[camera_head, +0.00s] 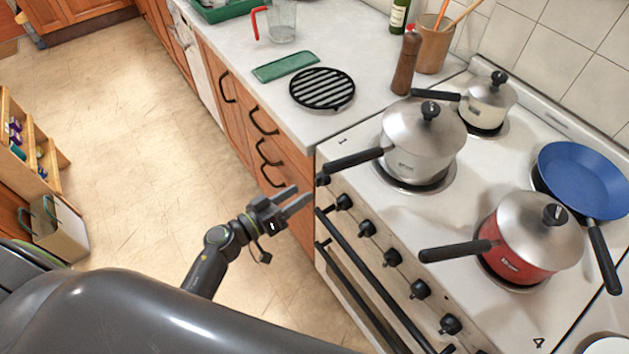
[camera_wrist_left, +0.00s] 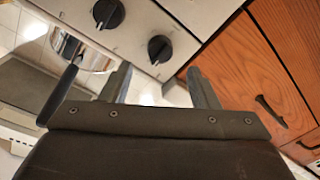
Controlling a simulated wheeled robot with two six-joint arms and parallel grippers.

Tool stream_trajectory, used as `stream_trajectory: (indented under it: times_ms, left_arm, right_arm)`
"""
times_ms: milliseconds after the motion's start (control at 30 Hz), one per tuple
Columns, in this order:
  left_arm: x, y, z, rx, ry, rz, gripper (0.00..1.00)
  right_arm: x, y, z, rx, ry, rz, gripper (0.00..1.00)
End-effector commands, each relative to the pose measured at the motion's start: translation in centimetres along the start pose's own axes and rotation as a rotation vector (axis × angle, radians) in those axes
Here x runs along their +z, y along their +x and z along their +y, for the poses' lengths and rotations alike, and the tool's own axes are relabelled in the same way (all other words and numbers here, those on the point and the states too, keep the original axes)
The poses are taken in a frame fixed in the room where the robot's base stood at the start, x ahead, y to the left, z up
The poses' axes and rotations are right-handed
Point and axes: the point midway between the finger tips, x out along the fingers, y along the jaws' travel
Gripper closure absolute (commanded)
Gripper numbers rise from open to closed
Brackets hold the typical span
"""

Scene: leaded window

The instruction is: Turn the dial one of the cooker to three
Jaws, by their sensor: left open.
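The white cooker (camera_head: 395,215) has a row of several black dials along its front panel. The dial at the left end (camera_head: 323,180) is nearest the wooden drawers, and the second dial (camera_head: 344,201) is beside it. The wrist view shows two round black dials, one nearer the wood (camera_wrist_left: 160,48) and one farther left (camera_wrist_left: 108,13). A "1" is printed on the cooktop's left corner; I cannot read dial numbers. My left gripper (camera_head: 291,202) is open and empty, in front of the cooker's left end, apart from the dials. Its fingers (camera_wrist_left: 161,88) show below the dials.
A steel pot (camera_head: 420,140) has its handle jutting over the front edge above the dials. A red pot (camera_head: 520,240), a small pot (camera_head: 487,105) and a blue pan (camera_head: 585,178) stand on the cooktop. The oven handle (camera_head: 365,270) runs below the dials. The floor (camera_head: 130,130) is clear.

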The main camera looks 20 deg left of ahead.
Motion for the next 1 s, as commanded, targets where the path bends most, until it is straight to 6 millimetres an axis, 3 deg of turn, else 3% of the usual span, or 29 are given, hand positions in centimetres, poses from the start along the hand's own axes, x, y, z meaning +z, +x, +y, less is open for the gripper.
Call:
stream_trajectory:
  times_ms: [100, 300, 700, 1000]
  left_arm:
    - [-0.1, 2.5, 0.0, 0.000, -0.002, 0.002, 0.45]
    - [0.0, 5.1, 0.0, 0.000, -0.001, 0.001, 0.45]
    - [0.0, 6.0, 0.0, -0.001, 0.000, 0.000, 0.45]
    - [0.0, 6.0, 0.0, -0.001, 0.000, 0.000, 0.82]
  right_arm:
    - [-0.1, -0.1, 0.0, 0.000, 0.000, 0.001, 0.66]
    - [-0.1, 0.0, 0.0, 0.000, 0.000, 0.001, 0.66]
    - [-0.1, 0.0, 0.0, 0.000, 0.000, 0.001, 0.66]
    - [-0.1, 0.0, 0.0, 0.000, 0.000, 0.001, 0.66]
